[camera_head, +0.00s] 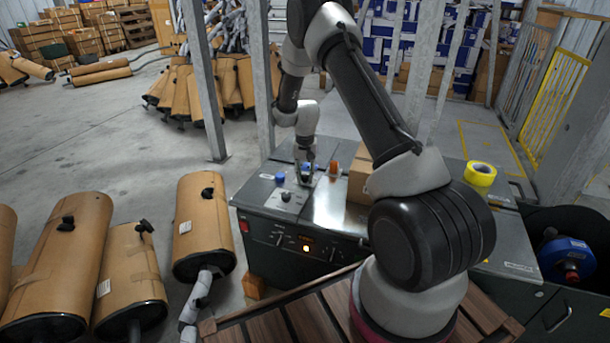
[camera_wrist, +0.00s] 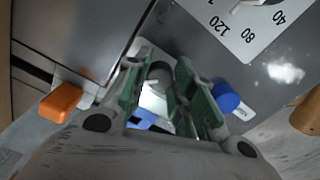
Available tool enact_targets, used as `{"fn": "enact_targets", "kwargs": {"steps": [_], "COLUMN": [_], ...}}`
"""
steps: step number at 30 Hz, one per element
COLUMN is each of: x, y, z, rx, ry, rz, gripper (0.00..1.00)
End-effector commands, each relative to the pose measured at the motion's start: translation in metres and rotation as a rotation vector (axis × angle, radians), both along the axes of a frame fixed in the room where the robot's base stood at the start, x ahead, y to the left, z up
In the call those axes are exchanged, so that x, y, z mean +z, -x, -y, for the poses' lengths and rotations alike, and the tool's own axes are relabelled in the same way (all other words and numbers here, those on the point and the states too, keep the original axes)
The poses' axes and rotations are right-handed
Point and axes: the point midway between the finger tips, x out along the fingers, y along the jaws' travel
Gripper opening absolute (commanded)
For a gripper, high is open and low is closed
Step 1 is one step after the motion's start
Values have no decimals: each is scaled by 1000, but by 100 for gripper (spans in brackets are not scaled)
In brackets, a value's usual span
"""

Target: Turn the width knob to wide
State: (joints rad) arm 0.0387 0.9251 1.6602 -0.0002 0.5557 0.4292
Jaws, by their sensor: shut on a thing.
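My gripper (camera_head: 305,178) points down at the top of the grey machine (camera_head: 330,210). In the wrist view its two green-lined fingers (camera_wrist: 160,85) are shut on a grey knob (camera_wrist: 160,72) that stands on a small white plate (camera_wrist: 147,50). The fingers hide much of this plate, and I cannot read any width markings or tell which way the knob points. A separate dial (camera_wrist: 250,28) numbered 40, 80 and 120 lies at the upper right of the wrist view. It shows in the head view with a dark knob (camera_head: 286,196).
A blue button (camera_wrist: 225,97) is close beside the right finger. An orange part (camera_wrist: 62,104) is to the left; it also shows in the head view (camera_head: 333,166). A cardboard box (camera_head: 359,178) and yellow tape (camera_head: 480,173) sit on the machine. Wrapped mufflers (camera_head: 203,222) stand at left.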

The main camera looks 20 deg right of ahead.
Motion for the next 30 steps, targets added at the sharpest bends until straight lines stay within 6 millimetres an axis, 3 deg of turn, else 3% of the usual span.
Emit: {"fn": "enact_targets", "kwargs": {"steps": [3, 4, 8, 20, 30], "x": [0, 0, 0, 8, 79], "y": [1, 1, 1, 0, -1], "z": [0, 0, 0, 0, 0], "rx": [0, 0, 0, 1, 1], "ry": [0, 0, 0, 0, 0], "rz": [-2, -2, -1, 1, 2], "gripper": [1, 27, 48, 48, 48]}}
